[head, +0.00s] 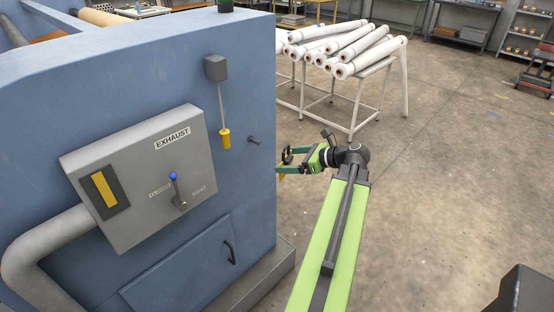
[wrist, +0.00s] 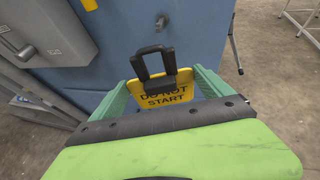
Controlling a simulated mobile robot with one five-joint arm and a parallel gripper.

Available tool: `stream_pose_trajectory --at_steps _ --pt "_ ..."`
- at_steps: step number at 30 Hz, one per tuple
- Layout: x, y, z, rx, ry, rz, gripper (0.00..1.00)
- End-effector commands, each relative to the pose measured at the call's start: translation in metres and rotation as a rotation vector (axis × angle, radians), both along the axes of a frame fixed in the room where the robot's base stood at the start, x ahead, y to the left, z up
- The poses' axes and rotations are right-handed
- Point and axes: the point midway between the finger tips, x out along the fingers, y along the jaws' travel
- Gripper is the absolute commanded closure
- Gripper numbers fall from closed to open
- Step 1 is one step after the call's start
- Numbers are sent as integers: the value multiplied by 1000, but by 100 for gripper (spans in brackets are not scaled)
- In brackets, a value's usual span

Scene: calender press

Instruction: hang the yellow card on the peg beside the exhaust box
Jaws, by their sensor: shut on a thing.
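The yellow card (wrist: 168,92) reads "DO NOT START" and has a black loop (wrist: 153,62) at its top. My gripper (wrist: 161,76) is shut on the card, with a green finger at each side. In the head view my gripper (head: 283,161) is right of the peg, and only a sliver of the card (head: 281,170) shows. The peg (head: 254,140) sticks out bare from the blue press side, right of the grey exhaust box (head: 146,178). In the wrist view the peg (wrist: 162,21) is beyond and above the loop, apart from it.
A yellow-handled pull (head: 224,137) hangs from a small grey box, left of and above the peg. A blue-knobbed lever (head: 176,190) stands on the exhaust box. A white rack with rolls (head: 345,72) stands behind my arm. Open floor lies to the right.

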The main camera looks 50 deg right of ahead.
Motion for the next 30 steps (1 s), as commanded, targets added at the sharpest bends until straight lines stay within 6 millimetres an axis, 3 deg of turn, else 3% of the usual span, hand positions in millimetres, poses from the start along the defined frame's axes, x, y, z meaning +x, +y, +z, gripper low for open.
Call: stream_pose_trajectory --at_steps 3,5,14,30 --pt "29 16 -2 21 14 -13 49" --pt "36 18 -3 27 18 -20 49" --pt "44 17 -4 29 20 -23 49" --pt "82 15 -7 29 20 -21 49"
